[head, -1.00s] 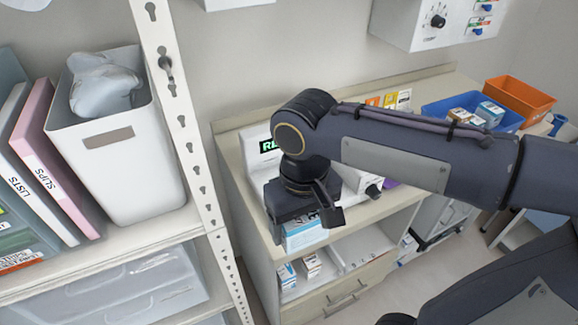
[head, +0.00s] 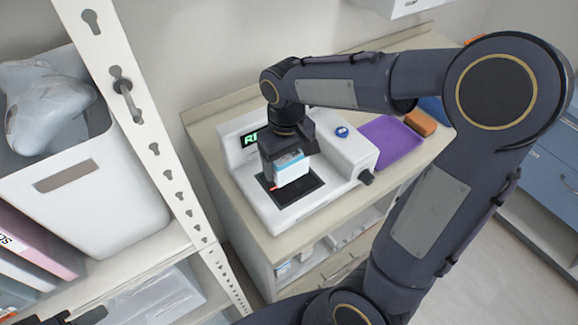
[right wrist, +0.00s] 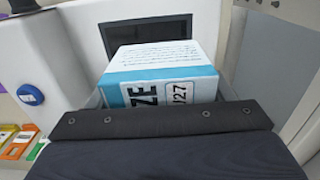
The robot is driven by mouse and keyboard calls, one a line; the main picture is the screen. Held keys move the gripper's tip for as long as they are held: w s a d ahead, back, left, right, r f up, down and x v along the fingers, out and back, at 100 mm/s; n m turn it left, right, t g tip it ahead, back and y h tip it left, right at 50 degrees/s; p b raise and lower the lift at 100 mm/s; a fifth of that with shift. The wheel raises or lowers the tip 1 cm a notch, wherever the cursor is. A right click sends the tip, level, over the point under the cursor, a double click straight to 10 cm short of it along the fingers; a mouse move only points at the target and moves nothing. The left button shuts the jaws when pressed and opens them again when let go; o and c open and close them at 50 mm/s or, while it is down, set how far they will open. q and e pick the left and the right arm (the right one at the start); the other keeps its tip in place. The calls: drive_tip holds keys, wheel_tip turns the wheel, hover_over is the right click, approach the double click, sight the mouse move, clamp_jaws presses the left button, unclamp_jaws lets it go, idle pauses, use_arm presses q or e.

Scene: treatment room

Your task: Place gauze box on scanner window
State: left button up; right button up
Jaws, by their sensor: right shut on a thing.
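The gauze box (head: 291,171), white and light blue, is held upright in my right gripper (head: 289,158), which is shut on it. The box also shows in the right wrist view (right wrist: 160,75), with black lettering on its side. It is over the black scanner window (head: 301,191) of the white scanner (head: 262,204); whether it touches the window I cannot tell. A small red glow shows beside its lower left edge. Dark parts at the bottom left edge of the head view seem to be my left gripper (head: 75,319), mostly cut off.
The scanner has a lit green display (head: 250,139) and a blue button (head: 342,131). A purple tray (head: 388,141) and an orange box (head: 421,122) are to its right on the counter (head: 215,160). A shelf upright (head: 150,140) and a white bin (head: 95,195) are at left.

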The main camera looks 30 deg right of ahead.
drive_tip(key=shift+w+d+f, duration=0.35)
drive_tip(key=shift+w+f, duration=0.05)
drive_tip(key=shift+f, duration=0.2)
drive_tip(key=shift+w+d+f, duration=0.3)
drive_tip(key=shift+w+f, duration=0.05)
drive_tip(key=shift+f, duration=0.2)
drive_tip(key=shift+w+d+f, duration=0.1)
drive_tip(key=shift+d+f, duration=0.05)
drive_tip(key=shift+f, duration=0.85)
drive_tip(key=shift+w+d+f, duration=0.1)
drive_tip(key=shift+f, duration=0.85)
drive_tip(key=shift+f, duration=0.1)
drive_tip(key=o, duration=1)
